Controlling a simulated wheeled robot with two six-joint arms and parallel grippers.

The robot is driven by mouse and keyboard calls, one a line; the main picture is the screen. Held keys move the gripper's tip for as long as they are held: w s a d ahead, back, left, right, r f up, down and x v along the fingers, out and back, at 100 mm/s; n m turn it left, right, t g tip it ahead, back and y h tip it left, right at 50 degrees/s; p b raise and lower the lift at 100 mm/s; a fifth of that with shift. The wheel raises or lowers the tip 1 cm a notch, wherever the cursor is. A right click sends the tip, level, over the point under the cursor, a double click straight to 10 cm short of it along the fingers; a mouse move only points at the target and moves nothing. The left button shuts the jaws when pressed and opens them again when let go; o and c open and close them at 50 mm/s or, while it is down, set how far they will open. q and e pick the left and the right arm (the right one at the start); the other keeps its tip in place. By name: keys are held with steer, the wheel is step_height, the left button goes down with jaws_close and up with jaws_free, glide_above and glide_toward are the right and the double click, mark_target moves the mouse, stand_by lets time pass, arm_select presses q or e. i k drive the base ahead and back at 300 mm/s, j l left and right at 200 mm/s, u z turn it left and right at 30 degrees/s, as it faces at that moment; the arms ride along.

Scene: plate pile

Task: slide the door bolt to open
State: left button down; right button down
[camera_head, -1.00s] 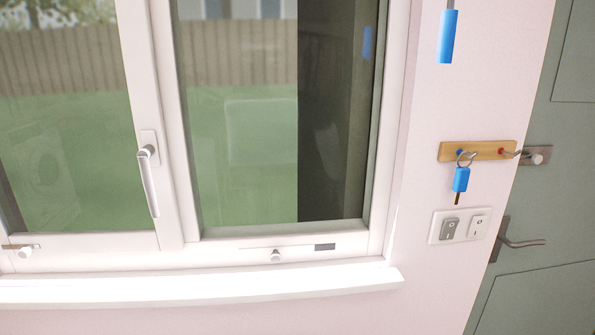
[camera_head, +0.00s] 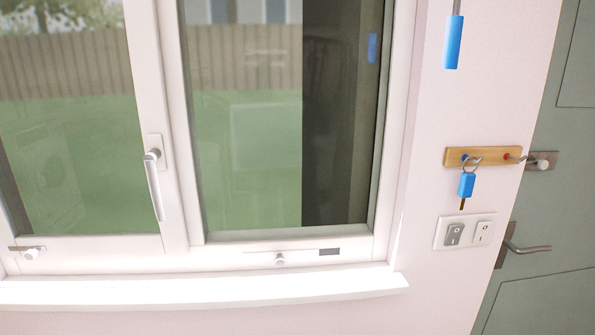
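The green-grey door (camera_head: 555,215) stands at the right edge of the head view. A door bolt (camera_head: 541,161) with a pale round knob on a grey plate sits at the door's left edge, beside the wooden key rack. A dark lever handle (camera_head: 525,249) is on the door below it. Neither of my grippers shows in this view, and nothing touches the bolt.
A wooden key rack (camera_head: 483,157) holds a key with a blue tag (camera_head: 466,185). Two switches (camera_head: 466,232) sit below. Another blue object (camera_head: 453,42) hangs above. A white window (camera_head: 171,205) with a handle and sill (camera_head: 205,293) fills the left.

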mark_target(542, 165)
steer(key=z, duration=1.6)
